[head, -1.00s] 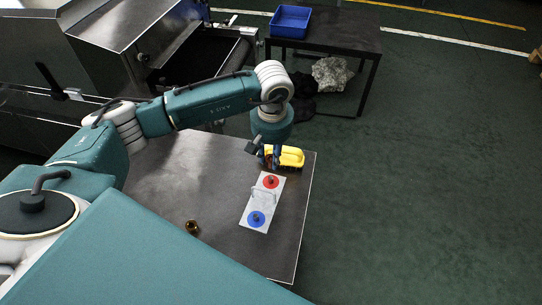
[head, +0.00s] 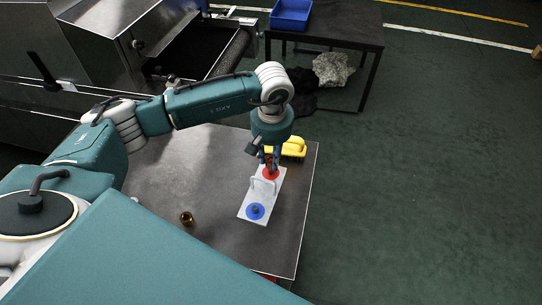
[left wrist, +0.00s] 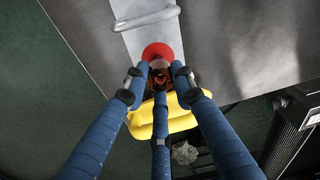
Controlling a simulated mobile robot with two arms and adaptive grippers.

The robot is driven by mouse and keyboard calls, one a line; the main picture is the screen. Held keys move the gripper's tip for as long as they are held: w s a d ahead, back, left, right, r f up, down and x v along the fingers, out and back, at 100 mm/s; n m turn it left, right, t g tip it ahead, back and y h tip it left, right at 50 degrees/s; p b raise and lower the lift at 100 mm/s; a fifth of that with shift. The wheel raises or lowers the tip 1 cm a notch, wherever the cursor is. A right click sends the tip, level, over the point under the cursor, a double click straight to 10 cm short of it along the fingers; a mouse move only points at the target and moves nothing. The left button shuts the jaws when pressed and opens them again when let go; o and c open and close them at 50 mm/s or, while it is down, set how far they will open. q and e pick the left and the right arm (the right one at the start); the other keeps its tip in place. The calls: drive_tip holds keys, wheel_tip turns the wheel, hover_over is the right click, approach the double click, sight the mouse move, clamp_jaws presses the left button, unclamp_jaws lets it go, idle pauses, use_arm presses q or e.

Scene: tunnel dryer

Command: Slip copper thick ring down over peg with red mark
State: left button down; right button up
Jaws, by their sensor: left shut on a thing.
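My left gripper (head: 269,163) points down at the red-marked end of a white board and is shut on the copper ring. The copper ring (left wrist: 160,76) shows between the fingertips in the left wrist view, in front of the red mark (left wrist: 157,50). In the head view the red mark (head: 270,173) is partly covered by the fingers. The peg on it is hidden, so I cannot tell whether the ring is around it or above it. My right gripper is not in view.
The white board (head: 262,193) has a handle and a blue mark (head: 255,212) with a peg. A yellow object (head: 294,147) lies close behind the gripper. A brass-coloured ring (head: 187,218) stands on the dark table (head: 215,180). The table between them is clear.

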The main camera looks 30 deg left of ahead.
sight(271, 164)
use_arm(q)
drive_tip(key=shift+b, duration=0.3)
idle(0.7)
drive_tip(key=shift+b, duration=0.6)
idle(0.6)
drive_tip(key=shift+f, duration=0.15)
idle(0.3)
drive_tip(key=shift+f+b, duration=0.35)
drive_tip(key=shift+b, duration=0.15)
drive_tip(key=shift+f+b, duration=1.35)
drive_tip(key=c, duration=1.4)
unclamp_jaws()
drive_tip(key=shift+o, duration=0.2)
drive_tip(key=shift+r, duration=0.15)
